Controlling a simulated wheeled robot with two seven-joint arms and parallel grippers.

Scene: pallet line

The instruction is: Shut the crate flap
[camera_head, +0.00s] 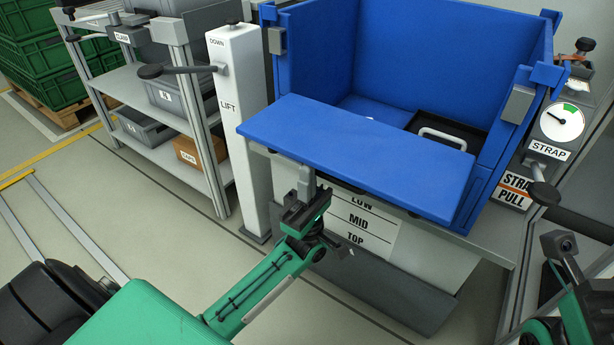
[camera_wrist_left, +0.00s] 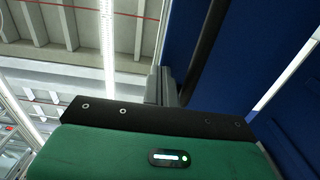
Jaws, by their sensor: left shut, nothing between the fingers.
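The blue crate (camera_head: 312,50) stands open at the front on a grey stand. Its flap (camera_head: 350,155) is folded down and sticks out toward me, roughly level. My left gripper (camera_head: 306,178) is shut and empty, below the flap's front edge, left of its middle. In the left wrist view its fingers (camera_wrist_left: 168,88) point up beside the blue underside of the flap (camera_wrist_left: 230,60); I cannot tell whether they touch it. Part of my right arm shows at the lower right of the head view; its fingers cannot be made out.
A black tray-like item with a pale handle (camera_head: 440,137) lies inside the crate. A white LIFT post (camera_head: 238,120) and a shelf rack (camera_head: 150,90) stand at left. A STRAP gauge (camera_head: 562,122) and lever are at right. A LOW/MID/TOP label (camera_head: 362,222) is below the flap.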

